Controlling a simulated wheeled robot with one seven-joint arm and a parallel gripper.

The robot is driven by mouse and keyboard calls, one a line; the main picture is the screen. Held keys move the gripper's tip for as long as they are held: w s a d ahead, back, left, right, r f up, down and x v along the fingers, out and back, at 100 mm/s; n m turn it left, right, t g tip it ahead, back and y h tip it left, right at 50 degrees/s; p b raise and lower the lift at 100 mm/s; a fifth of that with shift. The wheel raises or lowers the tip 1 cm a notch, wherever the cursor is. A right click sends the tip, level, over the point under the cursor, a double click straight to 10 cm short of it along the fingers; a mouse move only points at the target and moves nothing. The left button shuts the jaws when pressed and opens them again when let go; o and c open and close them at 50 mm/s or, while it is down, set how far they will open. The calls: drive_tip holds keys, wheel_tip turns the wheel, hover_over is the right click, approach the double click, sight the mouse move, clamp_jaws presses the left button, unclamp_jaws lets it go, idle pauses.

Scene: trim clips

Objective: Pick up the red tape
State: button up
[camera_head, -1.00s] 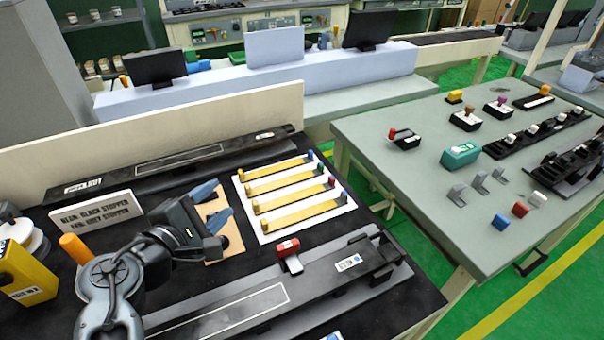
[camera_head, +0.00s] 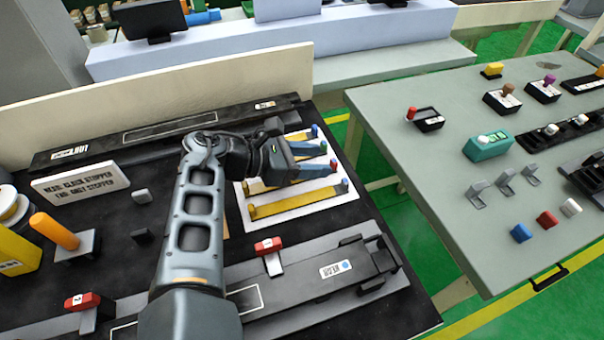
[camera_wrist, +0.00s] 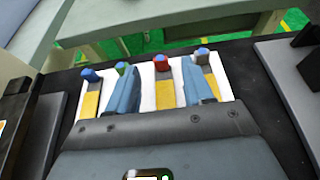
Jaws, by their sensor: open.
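The red tape is a yellow strip with a red end (camera_wrist: 161,63), lying on a white board beside other strips with blue and green ends. In the head view its red end (camera_head: 333,163) shows just past my fingertips, and my gripper hides most of the strip. My gripper (camera_head: 326,157) is open and empty above the board. In the wrist view, its two blue fingers (camera_wrist: 159,66) stand on either side of the red-ended strip. The left finger partly covers the green-ended strip (camera_wrist: 122,68). I cannot tell the height of the fingertips above the board.
The white board (camera_head: 300,215) lies on the black bench top. In front is a grey fixture (camera_head: 300,283) with a red-topped clamp (camera_head: 268,246). A sign (camera_head: 85,183) stands at left. A grey table (camera_head: 420,185) with small parts stands right, across a gap.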

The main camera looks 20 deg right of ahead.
sight(332, 161)
drive_tip(key=x, duration=0.4)
drive_tip(key=shift+f+b, duration=0.1)
drive_tip(key=shift+b, duration=0.2)
clamp_jaws()
